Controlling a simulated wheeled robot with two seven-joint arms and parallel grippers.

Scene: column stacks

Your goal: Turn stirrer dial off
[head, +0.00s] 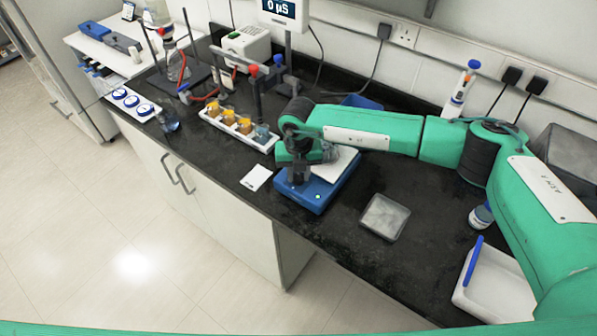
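The stirrer (327,190) is a low blue unit with a white top plate (343,164), standing near the front edge of the black bench in the middle of the head view. My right gripper (291,187) points down at the stirrer's front left end. My green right arm reaches over to it from the right. The dial cannot be made out; the gripper covers that part of the stirrer. The fingers are dark and small, so I cannot tell whether they are open, shut or touching the dial. My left gripper is not in view.
Left of the stirrer are a white card (256,178) and a white rack (236,130) of amber and blue containers. A clamp stand holds a flask further left. Right of it lie a grey square dish (384,217) and a white tray (494,286) with a blue stick.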

